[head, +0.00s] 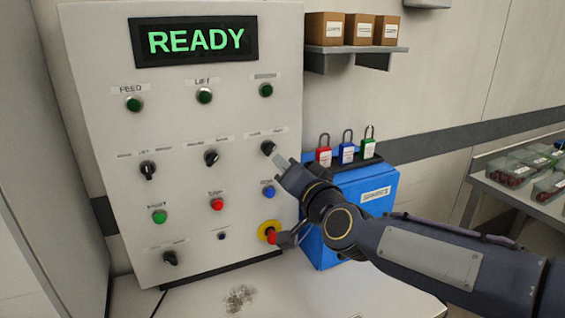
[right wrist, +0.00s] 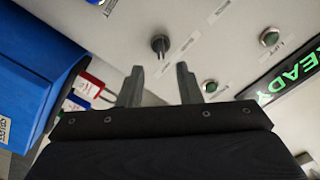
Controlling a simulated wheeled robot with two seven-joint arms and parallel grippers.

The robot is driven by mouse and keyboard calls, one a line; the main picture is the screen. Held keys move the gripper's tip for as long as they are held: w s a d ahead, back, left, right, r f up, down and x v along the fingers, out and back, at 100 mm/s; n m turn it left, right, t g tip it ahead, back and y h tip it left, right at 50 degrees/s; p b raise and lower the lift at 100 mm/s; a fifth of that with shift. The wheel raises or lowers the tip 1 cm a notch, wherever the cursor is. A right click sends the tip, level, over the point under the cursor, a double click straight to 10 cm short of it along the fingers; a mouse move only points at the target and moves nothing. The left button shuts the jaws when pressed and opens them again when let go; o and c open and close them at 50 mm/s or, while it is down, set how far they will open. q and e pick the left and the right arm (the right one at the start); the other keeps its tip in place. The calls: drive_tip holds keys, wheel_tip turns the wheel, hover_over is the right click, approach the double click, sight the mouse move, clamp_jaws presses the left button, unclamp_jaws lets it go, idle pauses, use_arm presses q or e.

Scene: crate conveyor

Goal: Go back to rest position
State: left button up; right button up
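My right gripper (head: 282,168) is in front of the right side of the control panel (head: 110,60), close to the black rotary knob (head: 268,148) in the upper right. In the right wrist view its two fingers (right wrist: 160,88) are apart with nothing between them. The same knob (right wrist: 160,44) shows just beyond the fingertips, apart from them. My right arm comes in from the lower right and passes in front of the blue box. My left gripper is in neither view.
The panel display (head: 195,41) reads READY. A red emergency button (head: 270,233) sits below my gripper. A blue box (head: 345,215) with red, blue and green padlocks stands right of the panel. A shelf (head: 350,49) holds cartons. A rack (head: 525,190) with clear bins stands far right.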

idle(0.5)
drive_tip(key=s+d+f+n+g+h, duration=0.1)
drive_tip(key=s+d+f+g, duration=0.2)
drive_tip(key=s+d+f, duration=0.55)
drive_tip(key=s+d+f+n+g+h, duration=0.1)
drive_tip(key=s+d+f+g, duration=0.4)
drive_tip(key=s, duration=0.6)
drive_tip(key=s+d+f+n+g+h, duration=0.15)
drive_tip(key=s+d+f, duration=0.25)
drive_tip(key=s+f, duration=0.55)
wheel_tip(320, 180, up, 13)
drive_tip(key=s+g+p, duration=0.1)
drive_tip(key=s+p, duration=0.1)
drive_tip(key=p, duration=1.1)
drive_tip(key=shift+m, duration=0.35)
drive_tip(key=shift+f+g+y, duration=0.1)
drive_tip(key=shift+g+y, duration=0.15)
